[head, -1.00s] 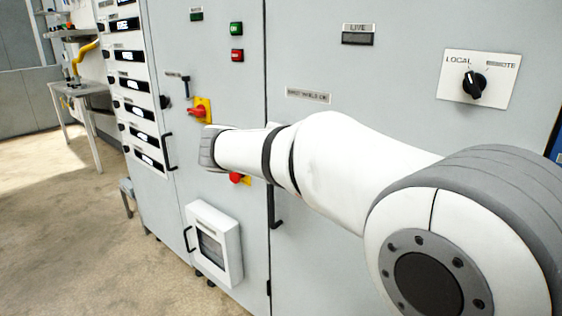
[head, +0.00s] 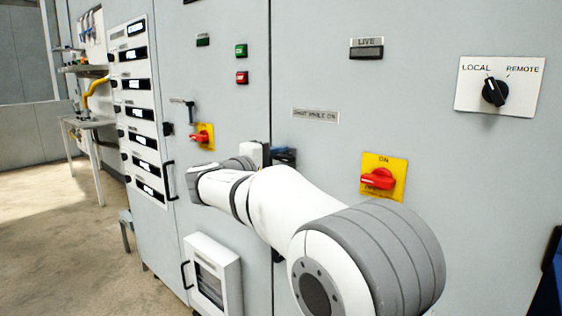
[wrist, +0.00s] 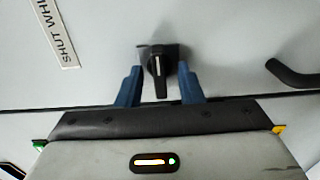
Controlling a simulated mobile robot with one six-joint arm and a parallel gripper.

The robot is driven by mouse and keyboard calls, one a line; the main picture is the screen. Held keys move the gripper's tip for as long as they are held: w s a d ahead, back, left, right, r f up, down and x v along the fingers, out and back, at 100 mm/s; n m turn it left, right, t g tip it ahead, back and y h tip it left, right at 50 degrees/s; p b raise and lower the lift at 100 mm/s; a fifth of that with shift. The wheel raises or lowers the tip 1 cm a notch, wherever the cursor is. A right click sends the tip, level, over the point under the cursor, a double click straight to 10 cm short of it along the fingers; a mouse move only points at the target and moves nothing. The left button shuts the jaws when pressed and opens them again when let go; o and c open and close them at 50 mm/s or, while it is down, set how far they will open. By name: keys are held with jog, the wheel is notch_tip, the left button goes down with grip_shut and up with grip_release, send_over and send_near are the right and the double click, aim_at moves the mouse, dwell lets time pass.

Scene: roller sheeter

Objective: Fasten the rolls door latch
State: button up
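A black turn latch (wrist: 157,76) with a pale mark along its lever is on the grey cabinet front in the wrist view. Its lever points down in that picture, towards my gripper's palm. My gripper (wrist: 159,70) is open, with one blue finger on each side of the latch and a visible gap to both. I cannot tell whether the fingers reach its full depth. In the head view my gripper (head: 284,154) is close to the cabinet beside the door seam, and the latch is hidden there.
A "SHUT WHILE ON" label (head: 315,116) is near the gripper. A red switch on a yellow plate (head: 380,178) is right of it, above my arm; another red switch (head: 200,136) is left. A black bar handle (wrist: 293,75) is near the latch in the wrist view.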

jog(key=c, duration=0.6)
jog(key=shift+d, duration=0.2)
jog(key=shift+c, duration=0.3)
jog(key=shift+a, duration=0.1)
